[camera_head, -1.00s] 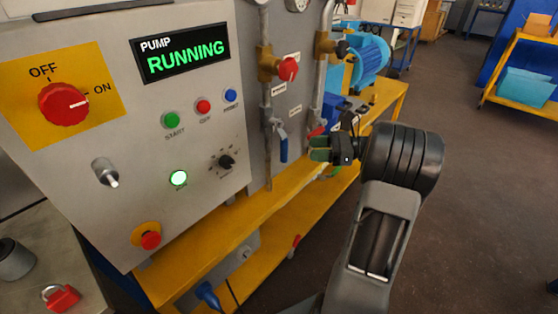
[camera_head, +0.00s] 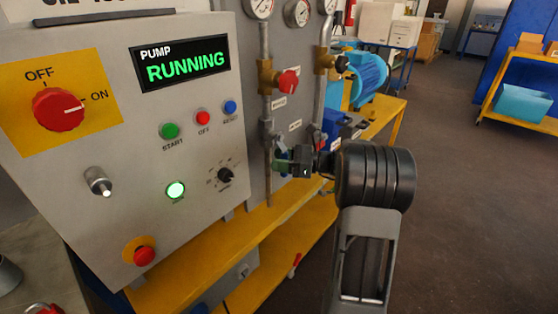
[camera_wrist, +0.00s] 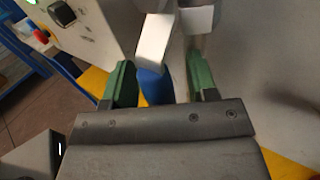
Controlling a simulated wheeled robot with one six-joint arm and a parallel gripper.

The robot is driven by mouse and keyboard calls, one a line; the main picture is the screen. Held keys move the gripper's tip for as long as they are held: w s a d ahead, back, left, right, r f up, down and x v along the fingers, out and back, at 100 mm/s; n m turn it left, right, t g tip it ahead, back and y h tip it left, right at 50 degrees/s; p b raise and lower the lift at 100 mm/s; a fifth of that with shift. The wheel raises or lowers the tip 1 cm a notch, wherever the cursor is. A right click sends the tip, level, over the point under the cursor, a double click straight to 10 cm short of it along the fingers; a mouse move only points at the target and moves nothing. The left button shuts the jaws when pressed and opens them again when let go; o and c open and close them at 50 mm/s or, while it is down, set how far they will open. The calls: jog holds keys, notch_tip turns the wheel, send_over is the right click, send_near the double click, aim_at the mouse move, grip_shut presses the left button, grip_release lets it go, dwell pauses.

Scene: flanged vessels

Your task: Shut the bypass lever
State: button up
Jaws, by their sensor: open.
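A blue-handled lever (camera_wrist: 153,88) hangs down from the valve on the left pipe. It is mostly hidden by my gripper in the head view. The labels by the valves are too small to read, so I cannot tell from them which is the bypass. My gripper (camera_head: 284,166) is at this lever, in front of the grey panel. In the wrist view the blue handle lies between my two green fingers (camera_wrist: 160,90), with the jaws open around it. Contact with either finger is unclear.
The pump panel (camera_head: 180,67) on the left reads RUNNING. A red valve knob (camera_head: 289,81) sits above my gripper, and a second pipe runs close on its right. The yellow bench (camera_head: 200,257) lies below. Open floor (camera_head: 470,210) is on the right.

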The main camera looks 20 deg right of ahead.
jog(key=shift+w+a, duration=0.2)
jog(key=shift+a, duration=0.1)
grip_shut()
jog(key=shift+d, duration=0.1)
dwell(0.5)
